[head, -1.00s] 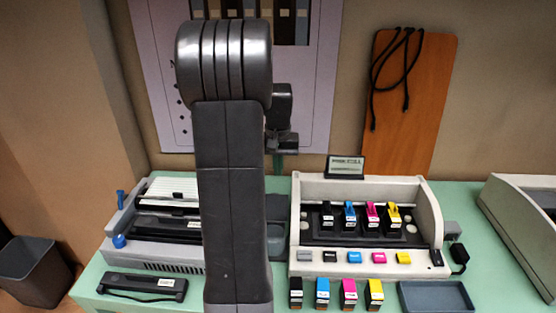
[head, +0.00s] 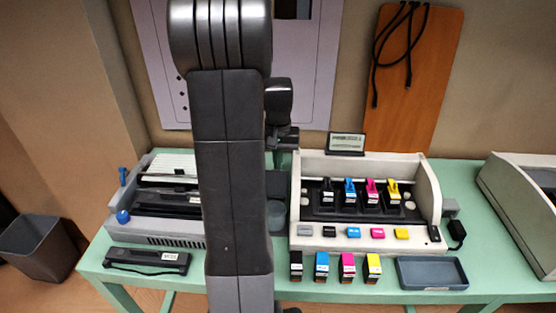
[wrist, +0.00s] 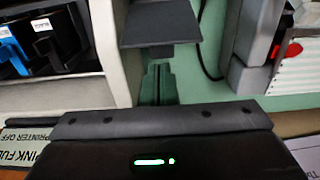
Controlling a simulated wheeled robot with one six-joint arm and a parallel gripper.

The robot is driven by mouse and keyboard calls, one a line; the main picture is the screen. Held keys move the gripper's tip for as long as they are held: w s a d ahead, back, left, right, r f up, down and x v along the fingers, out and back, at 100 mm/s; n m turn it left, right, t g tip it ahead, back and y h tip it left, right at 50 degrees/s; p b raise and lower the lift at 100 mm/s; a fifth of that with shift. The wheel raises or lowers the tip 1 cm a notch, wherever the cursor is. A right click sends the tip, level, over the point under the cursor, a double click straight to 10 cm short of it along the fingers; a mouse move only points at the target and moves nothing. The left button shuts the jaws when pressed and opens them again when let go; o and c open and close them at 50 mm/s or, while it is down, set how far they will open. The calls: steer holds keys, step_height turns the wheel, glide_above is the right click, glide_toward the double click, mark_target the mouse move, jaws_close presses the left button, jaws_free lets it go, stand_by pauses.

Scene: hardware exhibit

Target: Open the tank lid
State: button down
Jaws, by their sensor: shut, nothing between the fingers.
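Small black, cyan, magenta and yellow ink tanks (head: 371,195) stand in the cream printer (head: 432,195), with upright coloured tops. I cannot tell for certain which part is the tank lid. Between the printer and the left device, a dark square plate (head: 278,184) lies above a grey-green rounded shape (head: 276,217); both are partly hidden by my arm. A dark plate (wrist: 160,22) also shows at the top of the wrist view. My gripper (head: 284,141) is shut and empty, above the back of the table, left of the printer. Its fingertips are hard to make out.
A small display (head: 346,143) stands behind the printer. Several loose cartridges (head: 321,267) and a blue-grey tray (head: 432,272) lie in front. A grey device (head: 160,228) stands on the left, a black bar (head: 147,261) before it. A bin (head: 38,248) stands on the floor.

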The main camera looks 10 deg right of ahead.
mark_target(277, 176)
steer(key=shift+s+a+r+t+b, duration=0.15)
steer(key=shift+s+r+t+b, duration=0.2)
steer(key=shift+s, duration=0.2)
steer(key=shift+s+a+r+t+b, duration=0.15)
steer(key=shift+s+r+t+b, duration=0.1)
steer(key=shift+s+b, duration=0.25)
steer(key=shift+r, duration=0.1)
steer(key=shift+r+p, duration=0.8)
steer(key=shift+r, duration=0.15)
step_height(277, 176, up, 13)
steer(key=s, duration=0.2)
steer(key=shift+a, duration=0.3)
steer(key=f, duration=0.5)
steer(key=w+f, duration=0.1)
steer(key=f, duration=0.4)
steer(key=w+f+b, duration=0.1)
steer(key=f, duration=0.4)
steer(key=shift+d, duration=0.3)
